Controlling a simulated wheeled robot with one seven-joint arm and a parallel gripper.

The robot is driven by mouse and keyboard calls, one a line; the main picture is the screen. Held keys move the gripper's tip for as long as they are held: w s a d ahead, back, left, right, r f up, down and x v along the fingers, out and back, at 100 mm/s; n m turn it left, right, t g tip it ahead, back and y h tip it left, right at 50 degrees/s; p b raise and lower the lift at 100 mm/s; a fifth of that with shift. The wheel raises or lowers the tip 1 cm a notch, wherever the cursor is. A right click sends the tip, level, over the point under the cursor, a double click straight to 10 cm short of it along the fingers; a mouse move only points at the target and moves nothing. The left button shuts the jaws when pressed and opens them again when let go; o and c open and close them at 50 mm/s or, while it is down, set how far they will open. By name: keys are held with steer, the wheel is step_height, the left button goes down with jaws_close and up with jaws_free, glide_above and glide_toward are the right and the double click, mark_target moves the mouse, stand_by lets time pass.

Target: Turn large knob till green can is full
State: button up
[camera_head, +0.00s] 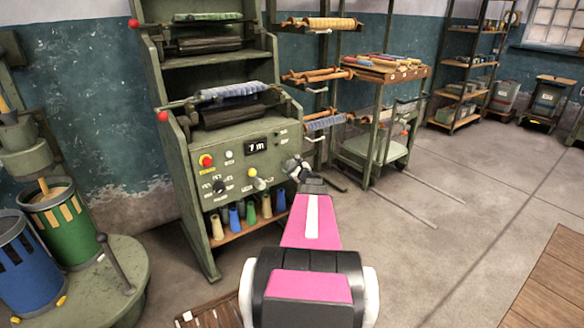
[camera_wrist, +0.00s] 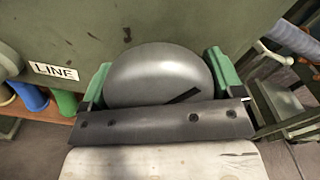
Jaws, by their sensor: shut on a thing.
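My gripper (camera_head: 296,168) is at the right side of the green machine's control panel (camera_head: 234,160). In the wrist view my gripper (camera_wrist: 157,75) is shut on a large smooth grey knob (camera_wrist: 160,72), with a green pad on each side of it. A dark mark shows near the knob's lower right edge. A white label reading LINE (camera_wrist: 54,71) is to its left. The green can (camera_head: 77,246) stands at the far left on a round base; pale tan material shows through its slots and at its top.
A blue can (camera_head: 25,275) with dark slots stands beside the green can. The panel has a display (camera_head: 256,146) reading about 1 m, a red button (camera_head: 206,160) and small knobs. Coloured cones (camera_head: 235,219) sit on a shelf below. Racks stand right; floor is open there.

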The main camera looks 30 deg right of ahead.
steer(key=shift+m, duration=0.6)
steer(key=o, duration=0.7)
steer(key=s, duration=1.1)
steer(key=shift+d, duration=0.45)
